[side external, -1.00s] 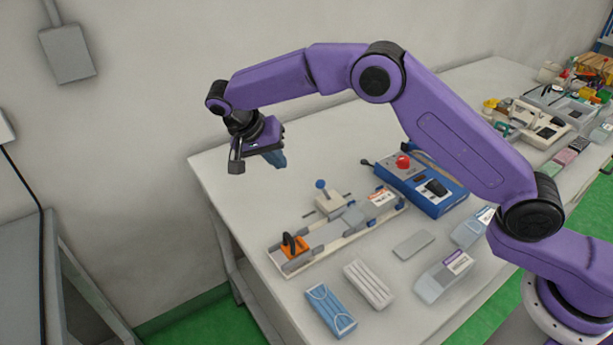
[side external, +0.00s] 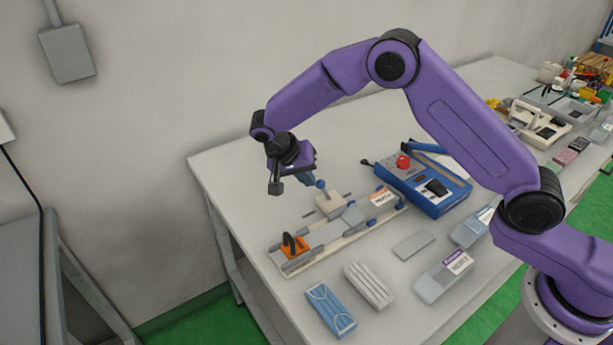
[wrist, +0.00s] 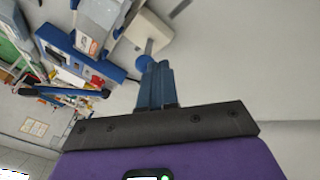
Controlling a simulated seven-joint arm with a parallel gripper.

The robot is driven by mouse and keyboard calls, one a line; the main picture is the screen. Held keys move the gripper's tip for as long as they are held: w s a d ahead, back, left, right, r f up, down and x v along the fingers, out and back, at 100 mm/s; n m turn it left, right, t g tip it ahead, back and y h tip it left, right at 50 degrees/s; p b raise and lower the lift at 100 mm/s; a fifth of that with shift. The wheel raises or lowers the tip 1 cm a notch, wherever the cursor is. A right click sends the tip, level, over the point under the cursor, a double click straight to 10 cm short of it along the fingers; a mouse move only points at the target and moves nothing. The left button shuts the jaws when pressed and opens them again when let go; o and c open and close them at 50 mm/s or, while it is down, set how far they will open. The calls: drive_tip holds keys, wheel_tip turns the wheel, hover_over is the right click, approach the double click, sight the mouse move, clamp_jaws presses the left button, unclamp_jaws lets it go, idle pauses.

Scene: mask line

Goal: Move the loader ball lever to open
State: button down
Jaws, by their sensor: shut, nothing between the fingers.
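The loader ball lever (side external: 320,184) is a blue ball on a thin stalk rising from a cream block (side external: 330,203). The block stands at the back edge of the line's track. My gripper (side external: 311,182) is just left of the ball in the side view, with its blue fingers pointing down towards it. In the wrist view, the shut fingers (wrist: 156,68) end right beside the ball (wrist: 142,63), and the cream block (wrist: 152,30) lies beyond. The fingers hold nothing. I cannot tell whether they touch the ball.
The track (side external: 325,240) carries an orange bracket (side external: 294,246) with a black handle. A blue control box (side external: 425,188) with a red knob stands to the right. Blue masks (side external: 330,310) and a white stack (side external: 369,285) lie in front. The table behind and left is clear.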

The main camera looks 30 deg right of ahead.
drive_tip(key=shift+d+r, duration=0.1)
idle(0.3)
drive_tip(key=shift+d+r+y, duration=0.1)
drive_tip(key=shift+d+y, duration=0.15)
drive_tip(key=shift+y, duration=0.15)
drive_tip(key=shift+d, duration=0.1)
drive_tip(key=d+r+y, duration=0.1)
drive_tip(key=d+y, duration=0.5)
drive_tip(key=shift+d+r+y, duration=0.2)
drive_tip(key=shift+d+y, duration=0.1)
drive_tip(key=shift+y, duration=0.1)
drive_tip(key=shift+r, duration=0.1)
drive_tip(key=shift+r, duration=0.7)
drive_tip(key=shift+w, duration=0.1)
